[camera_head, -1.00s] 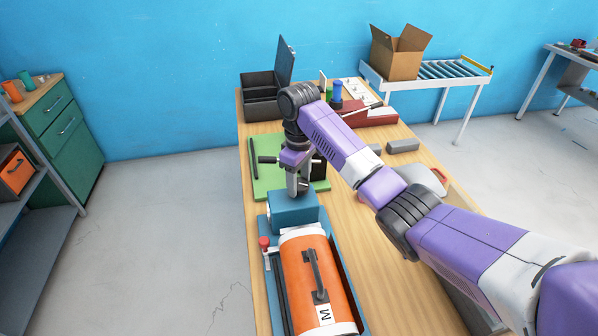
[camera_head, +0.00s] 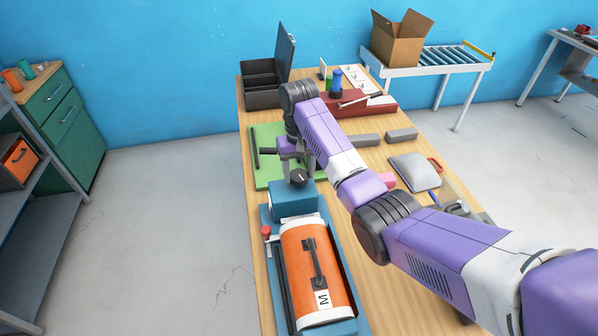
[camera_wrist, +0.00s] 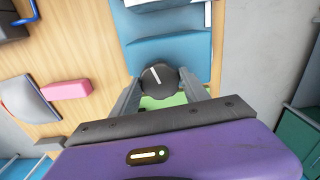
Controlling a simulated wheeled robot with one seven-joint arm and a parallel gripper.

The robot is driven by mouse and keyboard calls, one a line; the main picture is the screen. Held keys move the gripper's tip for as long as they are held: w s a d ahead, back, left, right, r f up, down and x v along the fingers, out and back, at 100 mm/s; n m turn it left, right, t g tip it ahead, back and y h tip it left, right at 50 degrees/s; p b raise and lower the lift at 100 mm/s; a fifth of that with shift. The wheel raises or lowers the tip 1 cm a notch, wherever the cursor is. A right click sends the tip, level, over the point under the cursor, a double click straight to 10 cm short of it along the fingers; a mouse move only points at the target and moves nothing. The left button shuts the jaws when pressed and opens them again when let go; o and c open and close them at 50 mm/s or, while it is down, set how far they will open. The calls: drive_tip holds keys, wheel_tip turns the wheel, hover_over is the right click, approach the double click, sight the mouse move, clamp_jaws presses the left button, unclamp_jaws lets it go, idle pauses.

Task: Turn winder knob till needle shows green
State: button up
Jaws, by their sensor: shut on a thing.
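The winder knob (camera_head: 299,178) is a dark round knob with a white line, at the far end of a teal box (camera_head: 293,202). The knob also shows in the wrist view (camera_wrist: 158,77), its white line slanting beside the teal box (camera_wrist: 172,50). My gripper (camera_wrist: 162,88) has its grey fingers on either side of the knob and is shut on it. In the head view my gripper (camera_head: 297,168) comes to the knob from the far side. The needle and a green zone cannot be made out in either view.
An orange roll (camera_head: 309,272) with a black handle lies in a teal tray nearer me. A red knob (camera_head: 266,231) stands at its left. A green mat (camera_head: 266,182) lies beyond. A pink block (camera_head: 388,181) and a grey padded piece (camera_head: 415,172) lie right on the table.

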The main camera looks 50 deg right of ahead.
sight(299, 174)
drive_tip(key=shift+w+r, duration=0.1)
idle(0.4)
drive_tip(key=o, duration=1.4)
drive_tip(key=shift+c, duration=0.2)
wheel_tip(299, 174, up, 6)
drive_tip(key=shift+d+f, duration=0.1)
drive_tip(key=shift+f, duration=0.05)
drive_tip(key=shift+w+r, duration=0.2)
drive_tip(key=shift+r, duration=0.7)
drive_tip(key=shift+s+r, duration=0.1)
drive_tip(key=shift+s, duration=0.05)
drive_tip(key=shift+s, duration=0.1)
